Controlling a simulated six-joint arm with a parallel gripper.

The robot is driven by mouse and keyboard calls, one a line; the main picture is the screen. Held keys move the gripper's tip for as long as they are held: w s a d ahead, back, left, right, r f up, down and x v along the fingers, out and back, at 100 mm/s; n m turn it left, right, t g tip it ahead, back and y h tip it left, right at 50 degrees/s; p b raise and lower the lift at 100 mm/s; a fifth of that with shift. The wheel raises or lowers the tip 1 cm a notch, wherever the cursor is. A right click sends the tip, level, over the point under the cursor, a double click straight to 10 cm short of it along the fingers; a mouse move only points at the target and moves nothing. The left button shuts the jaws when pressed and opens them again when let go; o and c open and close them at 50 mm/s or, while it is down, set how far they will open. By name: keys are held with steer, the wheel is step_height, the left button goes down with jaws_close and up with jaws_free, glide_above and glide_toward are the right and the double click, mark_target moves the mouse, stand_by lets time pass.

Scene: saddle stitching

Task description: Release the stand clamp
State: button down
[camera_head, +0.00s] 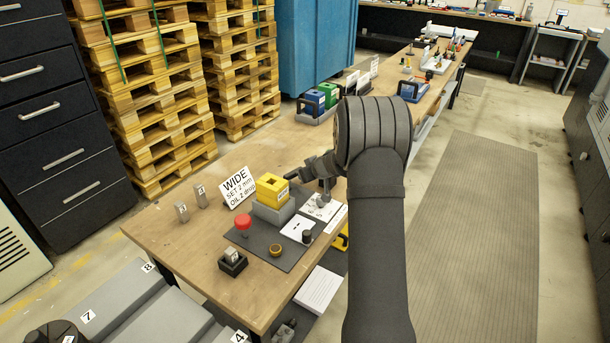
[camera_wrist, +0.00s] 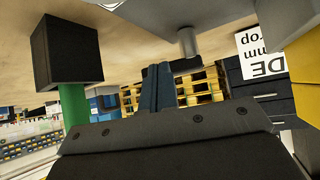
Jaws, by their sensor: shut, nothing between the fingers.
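No part is plainly marked as the stand clamp, so I cannot tell which piece it is. On the dark mat (camera_head: 262,251), a yellow block (camera_head: 271,187) sits on a grey base (camera_head: 273,211). A red knob (camera_head: 243,222) stands at its front left. My gripper (camera_head: 291,177) is above the mat, beside the yellow block's upper right, and points left. In the wrist view the two dark fingers (camera_wrist: 158,88) are together with nothing between them. That view is upside down, with a yellow surface (camera_wrist: 305,60) at its right edge. Contact with the block cannot be judged.
The wrist view shows a black block (camera_wrist: 66,52) with a green post (camera_wrist: 73,105), and a metal post (camera_wrist: 187,42). The head view shows a sign (camera_head: 237,186), a black holder (camera_head: 232,262) and a small round tin (camera_head: 275,250).

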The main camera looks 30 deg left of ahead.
steer(key=d, duration=0.1)
steer(key=s+d, duration=0.1)
steer(key=d, duration=0.1)
steer(key=shift+d, duration=0.3)
steer(key=v, duration=1)
steer(key=shift+w+d, duration=0.25)
steer(key=shift+w, duration=0.05)
steer(key=m+y, duration=0.1)
steer(key=m, duration=0.4)
steer(key=f+m, duration=0.1)
steer(key=m, duration=0.5)
steer(key=w+d+m+y, duration=0.1)
steer(key=m, duration=0.4)
steer(key=shift+f+m+y, duration=0.3)
steer(key=shift+f+m, duration=0.05)
steer(key=shift+m, duration=0.05)
